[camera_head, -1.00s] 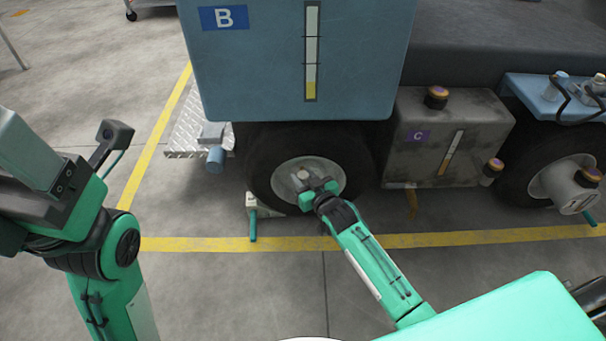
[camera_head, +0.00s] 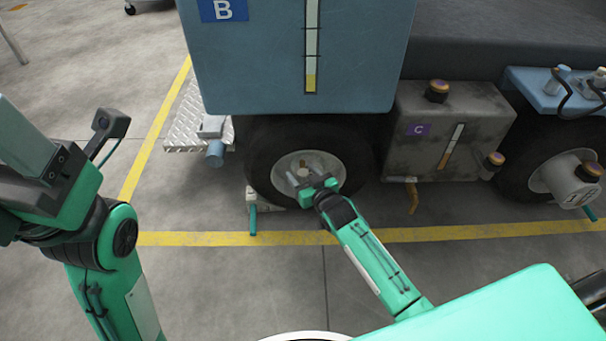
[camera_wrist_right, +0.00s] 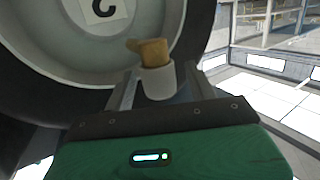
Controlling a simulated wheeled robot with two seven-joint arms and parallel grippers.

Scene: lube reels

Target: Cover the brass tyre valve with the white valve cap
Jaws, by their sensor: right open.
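The brass tyre valve (camera_wrist_right: 153,50) juts from the wheel in the right wrist view, with a short side piece near its top. The white valve cap (camera_wrist_right: 158,83) sits at the valve's near end, and the brass appears to enter its mouth. How deep it goes is hard to tell. My right gripper (camera_wrist_right: 163,92) is open, with one finger on each side of the cap and gaps visible. In the head view, my right gripper (camera_head: 308,182) is in front of the wheel hub; the cap is too small to make out there. My left arm is at the left; its fingers do not show.
The tyre (camera_head: 263,165) stands under a blue box (camera_head: 290,60) marked B. A grey box (camera_head: 450,125) marked C is to its right. A wheel chock (camera_head: 252,203) is at the tyre's lower left. Floor in front is clear.

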